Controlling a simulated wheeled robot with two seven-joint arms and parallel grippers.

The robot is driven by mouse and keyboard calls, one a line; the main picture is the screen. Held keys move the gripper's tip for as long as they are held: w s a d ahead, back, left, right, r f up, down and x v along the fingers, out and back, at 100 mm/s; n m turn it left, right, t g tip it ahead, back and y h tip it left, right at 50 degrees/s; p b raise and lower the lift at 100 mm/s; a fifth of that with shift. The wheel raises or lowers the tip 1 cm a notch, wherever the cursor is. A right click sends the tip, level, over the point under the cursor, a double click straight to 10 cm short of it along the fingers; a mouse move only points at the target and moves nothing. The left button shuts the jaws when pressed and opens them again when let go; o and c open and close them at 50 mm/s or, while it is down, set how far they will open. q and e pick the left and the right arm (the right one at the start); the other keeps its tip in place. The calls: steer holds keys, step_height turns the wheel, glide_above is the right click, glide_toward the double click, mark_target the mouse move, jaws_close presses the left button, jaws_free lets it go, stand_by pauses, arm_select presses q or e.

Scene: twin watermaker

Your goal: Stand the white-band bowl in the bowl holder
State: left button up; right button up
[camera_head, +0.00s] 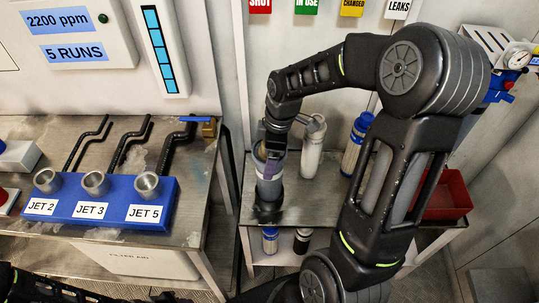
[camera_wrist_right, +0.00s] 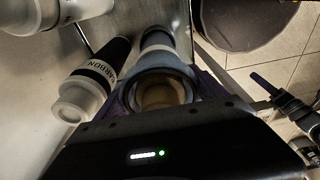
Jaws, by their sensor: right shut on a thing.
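The white-band bowl (camera_head: 269,188) is a grey-blue cylinder, upright or nearly so, with a pale band around it. My right gripper (camera_head: 271,150) is shut on its upper part from above. In the right wrist view the bowl (camera_wrist_right: 160,74) lies between my purple fingers (camera_wrist_right: 162,100), its round mouth facing the camera. A dark base (camera_head: 267,211), which looks like the bowl holder, is right below the bowl on the bench. I cannot tell whether the bowl is seated in it. My left gripper is out of view.
A white canister (camera_head: 312,150) and a blue-and-white one (camera_head: 356,143) stand behind and to the right. Banded cylinders (camera_head: 270,240) sit on the lower shelf. A red bin (camera_head: 447,194) is at the right. A blue jet block (camera_head: 112,204) stands on the left bench.

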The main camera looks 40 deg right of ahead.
steer(key=shift+f, duration=0.1)
steer(key=o, duration=2)
steer(key=r, duration=0.4)
steer(key=d+r, duration=0.1)
steer(key=r, duration=0.3)
steer(key=s+r, duration=0.1)
steer(key=r, duration=0.3)
steer(key=shift+d+r, duration=0.1)
steer(key=shift+d, duration=0.1)
